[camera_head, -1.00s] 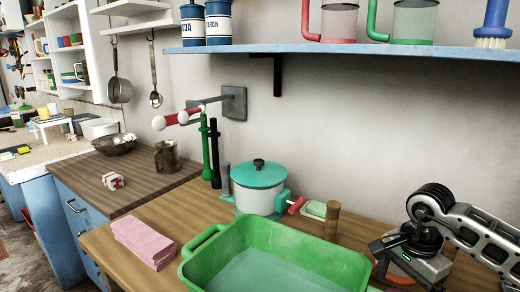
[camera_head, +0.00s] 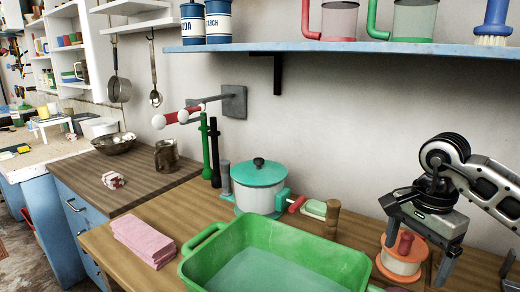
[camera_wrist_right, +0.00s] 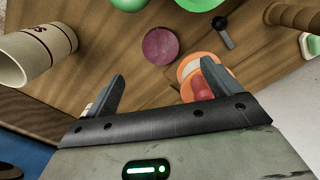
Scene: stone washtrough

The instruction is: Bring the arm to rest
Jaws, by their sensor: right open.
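My right gripper (camera_head: 418,256) is at the right of the head view, with its arm coming in from the right edge. Its jaws are open, pointing down over the wooden counter (camera_head: 110,240). An orange and white round container (camera_head: 400,268) with a red knob stands on the counter beside and partly behind the fingers. In the right wrist view the two fingers of the gripper (camera_wrist_right: 165,85) stand wide apart with bare wood between them. There the orange container (camera_wrist_right: 188,72) lies partly behind the right finger. My left gripper is not in view.
A green basin (camera_head: 275,240) fills the front middle. A teal-lidded pot (camera_head: 258,188) and a wooden cylinder (camera_head: 332,222) stand behind it. A blue shelf (camera_head: 350,47) runs above. The wrist view shows a cream cup (camera_wrist_right: 30,55) and a maroon disc (camera_wrist_right: 160,44).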

